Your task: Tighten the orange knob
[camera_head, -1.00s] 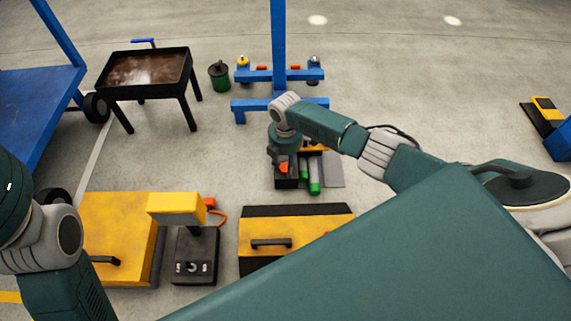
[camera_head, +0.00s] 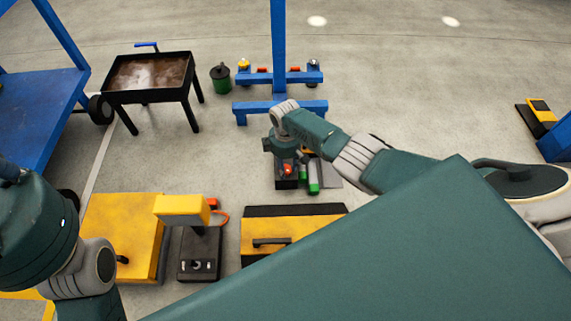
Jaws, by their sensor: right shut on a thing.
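The orange knob (camera_head: 288,170) shows as a small red-orange spot low on the blue stand, just at the tip of my right arm. My right gripper (camera_head: 286,165) is at the knob, shut on it as far as the small, dark view shows. The fingers are hard to make out and partly hide the knob and its mount. My left arm comes in at the left edge, but its gripper is outside the picture.
Green and grey cylinders (camera_head: 314,176) lie right beside the right gripper. The blue stand (camera_head: 279,104) rises behind it. Yellow cases (camera_head: 120,228) and a yellow-black toolbox (camera_head: 290,226) stand in front. A black tray table (camera_head: 150,78) is at the back left.

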